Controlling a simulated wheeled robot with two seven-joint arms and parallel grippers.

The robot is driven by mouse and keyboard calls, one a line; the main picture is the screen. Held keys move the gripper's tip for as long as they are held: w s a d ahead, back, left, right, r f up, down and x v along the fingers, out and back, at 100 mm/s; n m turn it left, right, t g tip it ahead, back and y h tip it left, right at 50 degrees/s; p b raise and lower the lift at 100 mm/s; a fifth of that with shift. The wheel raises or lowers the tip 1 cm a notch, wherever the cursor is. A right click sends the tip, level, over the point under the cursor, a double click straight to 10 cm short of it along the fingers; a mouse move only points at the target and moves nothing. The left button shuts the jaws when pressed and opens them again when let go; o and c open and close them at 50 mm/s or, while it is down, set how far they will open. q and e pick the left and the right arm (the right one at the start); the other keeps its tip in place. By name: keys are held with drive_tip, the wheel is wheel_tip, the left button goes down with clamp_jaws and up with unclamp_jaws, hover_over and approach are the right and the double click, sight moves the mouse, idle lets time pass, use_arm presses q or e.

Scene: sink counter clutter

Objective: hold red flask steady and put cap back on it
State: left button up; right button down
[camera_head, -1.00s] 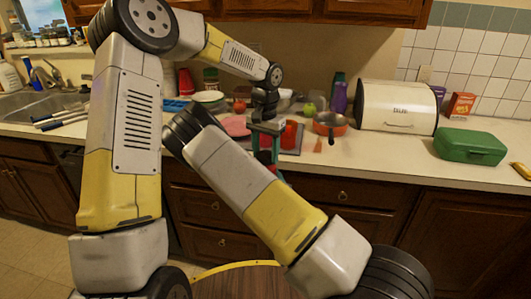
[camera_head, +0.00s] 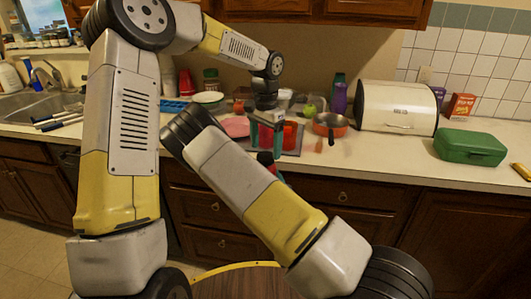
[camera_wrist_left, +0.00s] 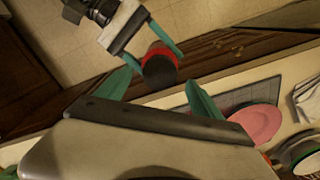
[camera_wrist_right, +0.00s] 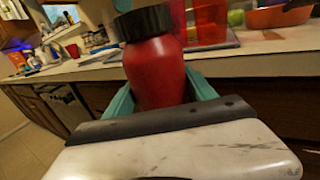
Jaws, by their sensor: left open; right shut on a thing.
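The red flask (camera_wrist_right: 155,72) stands roughly upright between the fingers of my right gripper (camera_wrist_right: 160,98), which is shut on its body. The black cap (camera_wrist_right: 145,22) sits on top of the flask; whether it is fully tight I cannot tell. In the left wrist view the dark cap (camera_wrist_left: 159,68) shows beyond the fingertips, with a red edge of flask around it. My left gripper (camera_head: 266,145) is open and empty just above the cap, apart from it. In the head view my right arm partly hides the flask and right gripper.
The flask is held in front of the counter edge. Behind stand a red cup (camera_head: 290,134), a pan (camera_head: 330,124), a pink plate (camera_wrist_left: 258,124) and a bread box (camera_head: 397,107). A green case (camera_head: 470,147) lies at right. The counter between pan and case is clear.

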use_arm(q)
wheel_tip(320, 180, up, 9)
idle(0.7)
